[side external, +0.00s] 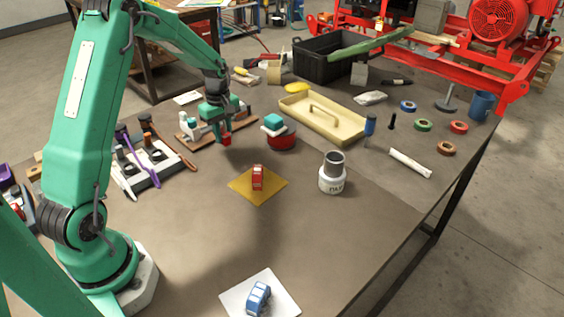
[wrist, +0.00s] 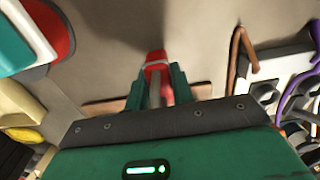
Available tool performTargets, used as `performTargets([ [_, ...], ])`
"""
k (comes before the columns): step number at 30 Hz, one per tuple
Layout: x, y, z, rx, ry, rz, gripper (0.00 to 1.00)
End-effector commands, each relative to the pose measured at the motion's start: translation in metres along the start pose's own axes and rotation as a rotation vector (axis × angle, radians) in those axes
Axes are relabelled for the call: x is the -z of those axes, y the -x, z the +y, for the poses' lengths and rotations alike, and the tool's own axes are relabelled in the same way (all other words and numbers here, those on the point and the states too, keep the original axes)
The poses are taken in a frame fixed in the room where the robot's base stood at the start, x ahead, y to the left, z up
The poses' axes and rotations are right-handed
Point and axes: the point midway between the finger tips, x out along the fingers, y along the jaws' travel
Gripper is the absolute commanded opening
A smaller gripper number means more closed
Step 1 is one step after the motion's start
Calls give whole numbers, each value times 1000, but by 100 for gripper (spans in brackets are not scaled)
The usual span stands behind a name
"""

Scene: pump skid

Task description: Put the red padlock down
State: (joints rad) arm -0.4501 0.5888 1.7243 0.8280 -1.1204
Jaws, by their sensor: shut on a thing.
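My gripper (side external: 222,128) is over the far left part of the table, in front of a wooden board. It is shut on the red padlock (side external: 227,139), which hangs below the fingers. In the wrist view, the padlock's red body (wrist: 156,58) sticks out past the fingertips, and its grey shackle (wrist: 155,92) is between the two green fingers. The padlock looks clear of the tabletop, but its exact height is hard to tell.
A red toy vehicle (side external: 258,178) sits on a yellow square (side external: 240,185). A tan tray (side external: 325,119) lies farther right. Bare tabletop (side external: 180,225) is free in front.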

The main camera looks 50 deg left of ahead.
Motion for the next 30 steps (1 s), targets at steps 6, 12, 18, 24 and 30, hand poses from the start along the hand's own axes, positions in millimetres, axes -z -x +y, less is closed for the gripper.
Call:
performTargets([
  [6,0,-25,0,2,0,-1,0],
  [12,0,-32,0,-1,0,0,0],
  [18,0,-32,0,0,0,0,0],
  [24,0,-35,0,0,0,0,33],
  [30,0,-35,0,0,0,0,45],
])
